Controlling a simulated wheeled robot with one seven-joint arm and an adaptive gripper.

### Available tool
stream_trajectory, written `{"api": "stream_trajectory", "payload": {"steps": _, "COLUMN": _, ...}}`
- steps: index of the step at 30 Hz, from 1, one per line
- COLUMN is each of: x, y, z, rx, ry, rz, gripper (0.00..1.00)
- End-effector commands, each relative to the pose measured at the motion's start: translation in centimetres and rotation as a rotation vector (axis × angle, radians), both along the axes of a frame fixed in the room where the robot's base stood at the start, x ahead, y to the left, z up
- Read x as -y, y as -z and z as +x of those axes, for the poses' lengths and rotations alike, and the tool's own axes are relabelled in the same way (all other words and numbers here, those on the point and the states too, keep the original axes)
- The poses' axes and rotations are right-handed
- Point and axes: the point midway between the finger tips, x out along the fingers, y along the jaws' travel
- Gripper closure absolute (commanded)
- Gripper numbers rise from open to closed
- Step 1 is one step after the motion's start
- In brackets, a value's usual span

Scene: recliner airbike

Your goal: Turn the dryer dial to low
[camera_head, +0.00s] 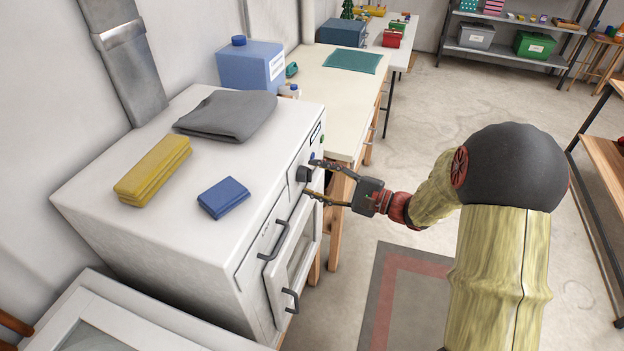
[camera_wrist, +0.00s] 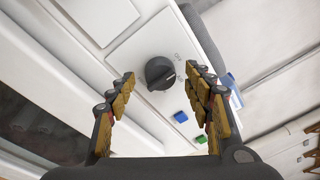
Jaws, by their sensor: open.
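The white dryer (camera_head: 190,240) stands at the left with its control panel facing right. Its dark round dial (camera_wrist: 160,73) shows clearly in the wrist view; in the head view the dial (camera_head: 304,174) is partly seen at the panel beside the fingertips. My gripper (camera_head: 314,178) is open in front of the panel. In the wrist view my gripper (camera_wrist: 160,80) has one finger on each side of the dial, with visible gaps.
A blue button (camera_wrist: 181,117) and a green button (camera_wrist: 201,139) sit below the dial. A grey cloth (camera_head: 228,115), yellow folded cloth (camera_head: 153,170) and blue folded cloth (camera_head: 223,197) lie on the dryer. Handles (camera_head: 272,243) stick out from its front. A table (camera_head: 325,85) stands behind.

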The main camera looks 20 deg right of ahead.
Motion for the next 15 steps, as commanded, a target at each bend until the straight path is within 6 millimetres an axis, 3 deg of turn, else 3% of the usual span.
{"api": "stream_trajectory", "payload": {"steps": 4, "x": -0.93, "y": 0.04, "z": 0.79, "rx": 0.001, "ry": -0.001, "rz": -0.001, "gripper": 0.49}}
{"api": "stream_trajectory", "payload": {"steps": 15, "x": -1.09, "y": -0.03, "z": 1.01, "rx": 0.000, "ry": 0.001, "rz": 0.000, "gripper": 0.51}}
